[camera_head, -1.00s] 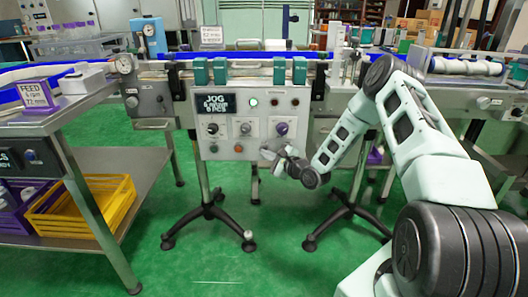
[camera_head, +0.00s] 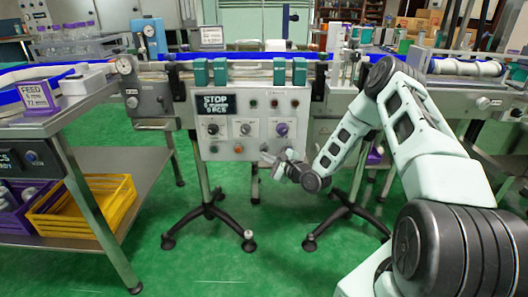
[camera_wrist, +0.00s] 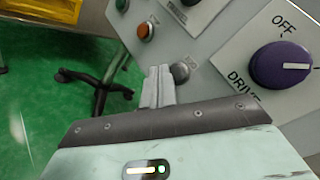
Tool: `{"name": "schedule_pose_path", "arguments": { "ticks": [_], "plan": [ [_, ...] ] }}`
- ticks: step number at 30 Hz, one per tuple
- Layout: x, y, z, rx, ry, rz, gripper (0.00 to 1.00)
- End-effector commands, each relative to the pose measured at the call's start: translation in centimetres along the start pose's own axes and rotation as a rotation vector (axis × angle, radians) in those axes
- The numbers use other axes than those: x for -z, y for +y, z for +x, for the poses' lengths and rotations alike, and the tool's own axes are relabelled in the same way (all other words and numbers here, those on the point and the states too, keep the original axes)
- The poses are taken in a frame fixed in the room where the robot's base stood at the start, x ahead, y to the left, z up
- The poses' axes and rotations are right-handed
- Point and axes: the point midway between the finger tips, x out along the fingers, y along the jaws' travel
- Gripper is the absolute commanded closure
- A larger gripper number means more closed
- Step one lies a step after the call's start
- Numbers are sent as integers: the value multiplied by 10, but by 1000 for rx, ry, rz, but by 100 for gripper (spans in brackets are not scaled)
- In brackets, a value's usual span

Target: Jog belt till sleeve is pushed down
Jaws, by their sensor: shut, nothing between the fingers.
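The control panel (camera_head: 225,140) hangs under the blue belt (camera_head: 140,66). Its display (camera_head: 216,104) reads STOP, with smaller blurred text below. The purple knob (camera_head: 281,130) sits at the panel's right; in the wrist view the purple knob (camera_wrist: 282,65) has OFF and DRIVE lettering beside it. A round grey button (camera_wrist: 180,72) is right beside the tips of my gripper (camera_wrist: 158,72); I cannot tell whether they touch. My gripper (camera_head: 268,157) is shut and empty at the panel's lower right. I cannot make out a sleeve.
Feed table (camera_head: 85,108) with a yellow crate (camera_head: 85,205) below stands left. Tripod stands (camera_head: 208,212) rest on the green floor, which is open in front.

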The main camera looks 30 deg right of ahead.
Motion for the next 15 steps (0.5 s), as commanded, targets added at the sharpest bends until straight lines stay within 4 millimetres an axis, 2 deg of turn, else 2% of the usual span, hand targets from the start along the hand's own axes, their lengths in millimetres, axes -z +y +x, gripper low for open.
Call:
{"name": "schedule_pose_path", "arguments": {
  "ticks": [15],
  "plan": [
    [-22, 21, -29, -2, 0, 3, 100]
  ]
}}
